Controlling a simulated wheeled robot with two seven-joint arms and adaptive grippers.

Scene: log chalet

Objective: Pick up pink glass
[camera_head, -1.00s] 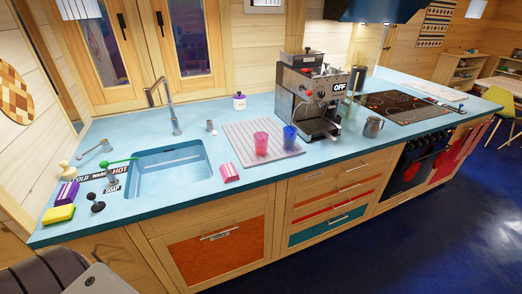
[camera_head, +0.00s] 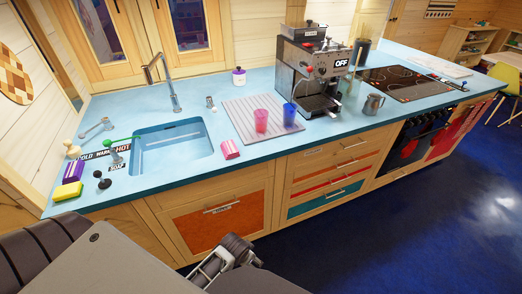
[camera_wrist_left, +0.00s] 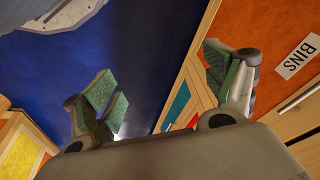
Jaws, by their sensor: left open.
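The pink glass (camera_head: 261,120) stands upright on the pale striped mat (camera_head: 237,121) on the blue counter, in the head view. A blue glass (camera_head: 289,114) stands just right of it, in front of the coffee machine. My left gripper (camera_head: 226,262) is low in front of the cabinets, below the counter and well short of the glass. In the left wrist view my left gripper (camera_wrist_left: 160,92) has its green-padded fingers spread wide with nothing between them. The pink glass is not in the wrist view. My right gripper is in neither view.
A pink-and-white packet (camera_head: 230,149) lies by the counter's front edge, left of the pink glass. The sink (camera_head: 170,148) is further left. The coffee machine (camera_head: 310,75) stands behind the blue glass. A metal jug (camera_head: 373,103) is to the right.

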